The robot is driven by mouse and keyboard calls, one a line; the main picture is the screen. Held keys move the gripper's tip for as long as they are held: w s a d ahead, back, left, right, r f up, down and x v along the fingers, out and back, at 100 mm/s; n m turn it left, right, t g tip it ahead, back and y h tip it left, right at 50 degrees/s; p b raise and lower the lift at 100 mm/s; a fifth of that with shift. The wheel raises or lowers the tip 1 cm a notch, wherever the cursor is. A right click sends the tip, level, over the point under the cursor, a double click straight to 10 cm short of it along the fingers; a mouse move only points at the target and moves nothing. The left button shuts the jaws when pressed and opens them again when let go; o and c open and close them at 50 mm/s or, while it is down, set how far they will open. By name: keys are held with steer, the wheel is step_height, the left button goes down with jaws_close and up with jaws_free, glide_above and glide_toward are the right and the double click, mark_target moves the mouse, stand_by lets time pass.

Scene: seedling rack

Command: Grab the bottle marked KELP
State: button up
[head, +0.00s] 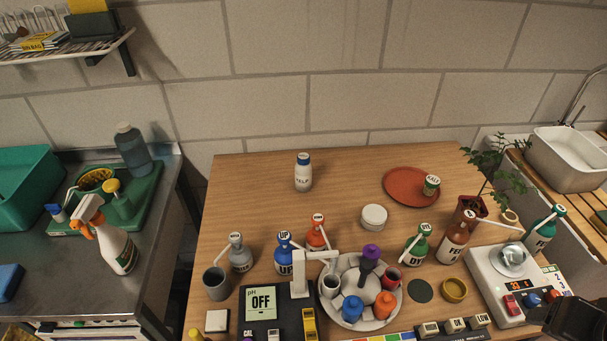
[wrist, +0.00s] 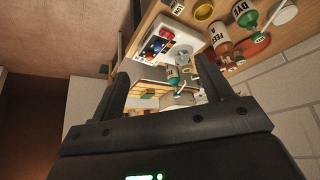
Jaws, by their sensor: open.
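A white bottle (head: 303,174) with a blue cap stands upright at the back of the wooden table (head: 250,190) in the head view. Its small label appears to read KELP. It stands apart from other things and is not seen in the wrist view. My gripper (wrist: 165,78) is open in the wrist view, with nothing between its two fingers. A dark part of my arm (head: 562,318) shows at the lower right of the head view, far from the white bottle.
A red plate (head: 400,188) with a small green-labelled jar (head: 431,185) and a white round tub (head: 373,217) are right of the bottle. Several labelled bottles, a round carousel (head: 346,313) and a scale (head: 491,275) fill the front. Table around the bottle is clear.

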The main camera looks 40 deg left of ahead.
steer(key=w+a+r+n+y, duration=0.1)
steer(key=w+a+r+n, duration=0.25)
steer(key=w+a, duration=0.85)
steer(key=n+g+y, duration=0.3)
steer(key=n, duration=0.5)
glide_above(305, 167)
steer(key=s+d, duration=0.2)
step_height(305, 167, down, 15)
steer(key=shift+m, duration=0.25)
steer(key=x, duration=0.4)
steer(key=shift+w+d+f, duration=0.1)
steer(key=shift+w+f, duration=0.15)
steer(key=shift+f, duration=0.1)
steer(key=shift+w+x, duration=0.1)
steer(key=shift+x, duration=1.2)
steer(key=shift+w+x, duration=0.15)
steer(key=shift+x, duration=1.2)
steer(key=shift+r, duration=0.1)
